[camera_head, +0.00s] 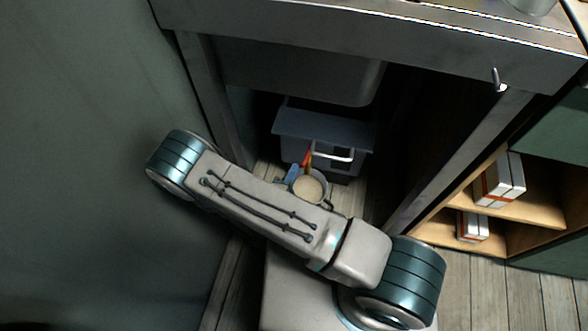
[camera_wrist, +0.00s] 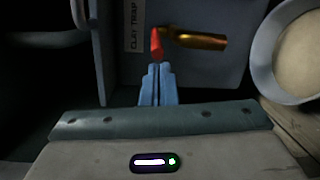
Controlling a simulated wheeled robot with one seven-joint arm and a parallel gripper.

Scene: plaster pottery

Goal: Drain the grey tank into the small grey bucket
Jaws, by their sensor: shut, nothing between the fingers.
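The grey tank (camera_head: 295,150) stands under the sink, with a flat grey lid and a pale handle. In the wrist view its front (camera_wrist: 205,75) carries a "CLAY TRAP" label, a brass spout (camera_wrist: 205,41) pointing right and a red lever (camera_wrist: 156,43). My gripper (camera_wrist: 157,72) is shut and empty, its blue fingertips right at the lever's lower end; I cannot tell whether they touch. The small grey bucket (camera_head: 326,188) stands in front of the tank, with a beige surface inside. Its rim (camera_wrist: 257,70) shows right of the spout. No stream is visible.
The sink basin (camera_head: 300,75) hangs above the tank. A table leg (camera_head: 205,95) stands at left and a post (camera_head: 455,160) at right. Shelves at right hold white boxes (camera_head: 500,180). My forearm hides part of the floor.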

